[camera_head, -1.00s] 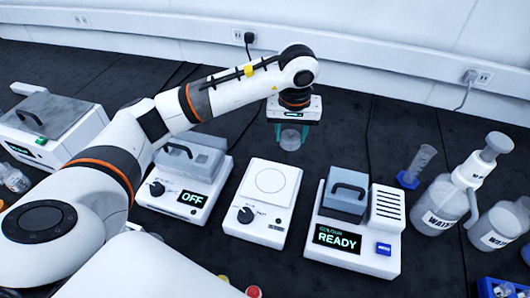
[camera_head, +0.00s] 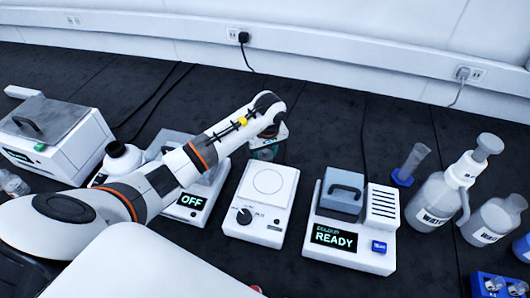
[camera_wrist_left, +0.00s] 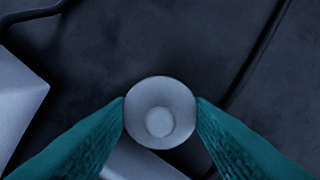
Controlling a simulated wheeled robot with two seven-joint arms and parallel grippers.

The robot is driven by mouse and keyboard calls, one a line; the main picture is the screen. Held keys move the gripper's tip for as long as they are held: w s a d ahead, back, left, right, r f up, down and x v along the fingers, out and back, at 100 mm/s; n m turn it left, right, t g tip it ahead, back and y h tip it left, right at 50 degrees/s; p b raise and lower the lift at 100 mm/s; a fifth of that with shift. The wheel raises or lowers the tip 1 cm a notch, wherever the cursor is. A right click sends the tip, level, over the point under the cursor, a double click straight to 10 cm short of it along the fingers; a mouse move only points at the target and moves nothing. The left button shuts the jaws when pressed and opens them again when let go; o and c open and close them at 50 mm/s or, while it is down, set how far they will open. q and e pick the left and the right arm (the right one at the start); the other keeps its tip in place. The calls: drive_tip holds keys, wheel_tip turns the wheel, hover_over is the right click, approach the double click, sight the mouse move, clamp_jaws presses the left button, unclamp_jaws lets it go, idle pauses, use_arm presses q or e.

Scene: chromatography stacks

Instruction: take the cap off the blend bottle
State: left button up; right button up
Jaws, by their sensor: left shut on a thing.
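My left gripper (camera_head: 266,152) is behind the plain white device, low over the dark bench, with its wrist in front of much of it. In the left wrist view its teal fingers (camera_wrist_left: 161,108) are shut on a round pale piece (camera_wrist_left: 160,92), one finger on each side. The piece has a smaller, lighter circle inside its rim. I cannot tell whether it is the blend bottle's cap or the bottle itself. In the head view the piece is mostly hidden. My right gripper is not in view.
A plain white device with a knob (camera_head: 262,207) stands in front of the gripper. Left of it is a device reading OFF (camera_head: 192,200), partly behind my arm; right is one reading READY (camera_head: 350,245). WATER bottles (camera_head: 435,200) stand at right. The bench behind is clear except for cables.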

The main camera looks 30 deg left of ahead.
sight(267, 159)
use_arm(q)
drive_tip(key=shift+f, duration=0.65)
drive_tip(key=o, duration=0.8)
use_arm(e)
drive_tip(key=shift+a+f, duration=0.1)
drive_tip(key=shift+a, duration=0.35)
use_arm(q)
drive_tip(key=shift+r, duration=0.1)
drive_tip(key=shift+r, duration=0.55)
drive_tip(key=r, duration=0.3)
drive_tip(key=r+b, duration=0.1)
drive_tip(key=r, duration=0.3)
drive_tip(key=d+r, duration=0.1)
drive_tip(key=r, duration=0.3)
drive_tip(key=shift+s+d+r, duration=0.1)
drive_tip(key=shift+s, duration=0.3)
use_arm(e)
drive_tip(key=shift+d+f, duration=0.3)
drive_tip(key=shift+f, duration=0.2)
